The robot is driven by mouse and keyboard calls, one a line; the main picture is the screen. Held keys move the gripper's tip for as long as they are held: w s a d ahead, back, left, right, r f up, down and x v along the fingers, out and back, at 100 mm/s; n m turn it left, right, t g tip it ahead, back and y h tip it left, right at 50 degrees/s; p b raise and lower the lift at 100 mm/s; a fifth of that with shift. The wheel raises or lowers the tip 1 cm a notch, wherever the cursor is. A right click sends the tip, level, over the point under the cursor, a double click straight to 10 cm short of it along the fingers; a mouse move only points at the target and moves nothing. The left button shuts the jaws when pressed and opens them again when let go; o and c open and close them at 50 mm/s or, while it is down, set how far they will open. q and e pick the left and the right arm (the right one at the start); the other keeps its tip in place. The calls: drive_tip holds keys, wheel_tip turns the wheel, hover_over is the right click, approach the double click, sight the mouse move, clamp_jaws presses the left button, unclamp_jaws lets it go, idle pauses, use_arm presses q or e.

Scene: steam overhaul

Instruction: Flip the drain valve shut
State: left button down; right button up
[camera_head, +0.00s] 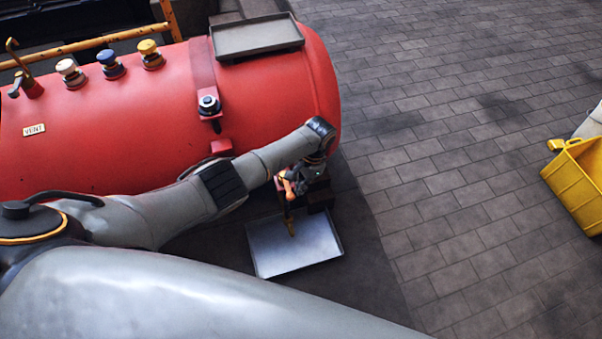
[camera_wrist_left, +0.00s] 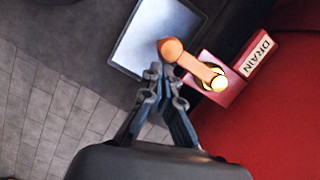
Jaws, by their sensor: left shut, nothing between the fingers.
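The drain valve's orange lever (camera_wrist_left: 192,62) shows in the left wrist view. It runs from a brass pivot on a red mount (camera_wrist_left: 217,86), up and left to a rounded knob. A DRAIN label (camera_wrist_left: 258,55) is beside it. My left gripper (camera_wrist_left: 162,74) is shut and empty, its fingertips close to the knob's lower left; I cannot tell if they touch it. In the head view the left gripper (camera_head: 303,178) is at the boiler's lower right end, by the orange lever (camera_head: 289,185), partly hiding the valve. My right gripper is not in view.
A metal tray (camera_head: 270,262) lies on the floor below the valve. The red boiler (camera_head: 110,135) fills the left, with a shallow tray (camera_head: 257,47) on top and several coloured knobs. A yellow crate (camera_head: 568,190) stands at the right edge. The paving between is clear.

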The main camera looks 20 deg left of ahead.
use_arm(q)
drive_tip(key=v, duration=1.1)
drive_tip(key=shift+s+f, duration=0.1)
drive_tip(key=s+f+n+t+h, duration=0.3)
drive_tip(key=s+f+n, duration=0.1)
drive_tip(key=s+f, duration=1.7)
drive_tip(key=s+a+f+n+t+y, duration=0.1)
drive_tip(key=s+a+f, duration=0.2)
drive_tip(key=s, duration=0.2)
drive_tip(key=s+a+f, duration=0.2)
drive_tip(key=s+f, duration=0.1)
drive_tip(key=s, duration=0.3)
drive_tip(key=s+a+r+p, duration=0.1)
drive_tip(key=s+r+p, duration=0.1)
drive_tip(key=s+p, duration=0.4)
drive_tip(key=s+a+r+p, duration=0.1)
drive_tip(key=s+r+p, duration=0.1)
drive_tip(key=s+p, duration=0.5)
drive_tip(key=shift+a+g+p, duration=0.25)
drive_tip(key=shift+g+p, duration=0.05)
drive_tip(key=shift+p, duration=0.45)
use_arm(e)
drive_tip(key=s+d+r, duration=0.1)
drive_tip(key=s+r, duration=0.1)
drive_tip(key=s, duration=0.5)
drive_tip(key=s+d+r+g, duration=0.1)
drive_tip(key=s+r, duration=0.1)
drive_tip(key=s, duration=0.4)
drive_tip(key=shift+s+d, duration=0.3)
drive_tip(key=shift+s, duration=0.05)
